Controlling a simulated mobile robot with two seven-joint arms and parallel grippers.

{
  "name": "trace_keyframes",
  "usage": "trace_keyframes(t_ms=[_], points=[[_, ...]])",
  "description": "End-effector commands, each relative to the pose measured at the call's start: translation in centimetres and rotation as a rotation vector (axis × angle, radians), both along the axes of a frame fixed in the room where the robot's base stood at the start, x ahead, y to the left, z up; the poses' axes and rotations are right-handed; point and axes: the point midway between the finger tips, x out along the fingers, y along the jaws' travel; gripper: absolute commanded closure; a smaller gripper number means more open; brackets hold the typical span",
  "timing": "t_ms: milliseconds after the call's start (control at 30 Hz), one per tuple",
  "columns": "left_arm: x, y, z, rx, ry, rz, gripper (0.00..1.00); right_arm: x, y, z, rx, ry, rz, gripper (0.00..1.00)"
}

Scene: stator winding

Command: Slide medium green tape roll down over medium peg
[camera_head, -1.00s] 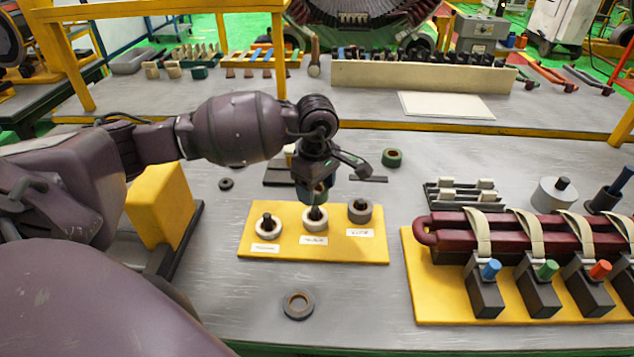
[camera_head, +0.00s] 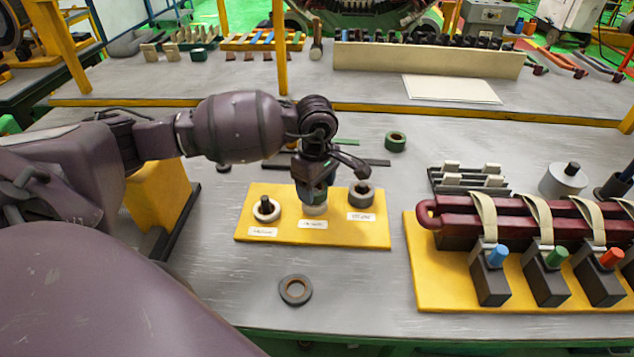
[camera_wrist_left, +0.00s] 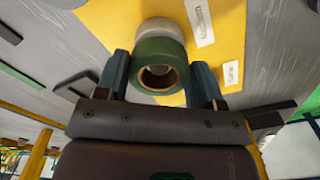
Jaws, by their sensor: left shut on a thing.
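My left gripper (camera_head: 315,196) is shut on the medium green tape roll (camera_wrist_left: 148,52), which sits between its two blue fingertips in the left wrist view. In the head view the roll (camera_head: 320,194) is mostly covered by the gripper. It is low over the middle peg of the yellow board (camera_head: 290,231), just above or on that peg's white collar (camera_head: 315,210). The middle peg itself is hidden by roll and gripper, so how far the roll surrounds it cannot be told. The white collar also shows behind the roll in the wrist view (camera_wrist_left: 158,27). My right gripper is out of view.
Another green ring (camera_head: 396,141) lies behind, and a dark ring (camera_head: 295,290) in front. A coil fixture (camera_head: 510,275) stands right.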

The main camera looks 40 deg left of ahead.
Motion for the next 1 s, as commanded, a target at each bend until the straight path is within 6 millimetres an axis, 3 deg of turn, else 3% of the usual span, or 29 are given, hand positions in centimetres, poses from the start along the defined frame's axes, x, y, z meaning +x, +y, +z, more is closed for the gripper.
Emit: trace_keyframes(t_ms=[200, 233, 433, 767, 1000], points=[[0.0, 0.0, 0.0, 0.0, -0.001, 0.0, 0.62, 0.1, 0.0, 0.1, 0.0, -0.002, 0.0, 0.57], [0.0, 0.0, 0.0, 0.0, -0.001, 0.0, 0.37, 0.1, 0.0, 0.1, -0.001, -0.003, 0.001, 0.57], [0.0, 0.0, 0.0, 0.0, -0.001, 0.0, 0.08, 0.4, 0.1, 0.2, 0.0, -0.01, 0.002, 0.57], [0.0, 0.0, 0.4, 0.0, -0.002, -0.001, 0.08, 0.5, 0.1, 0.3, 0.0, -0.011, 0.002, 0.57], [0.1, 0.0, 3.7, 0.001, -0.005, -0.001, 0.08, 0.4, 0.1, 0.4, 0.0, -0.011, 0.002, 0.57]])
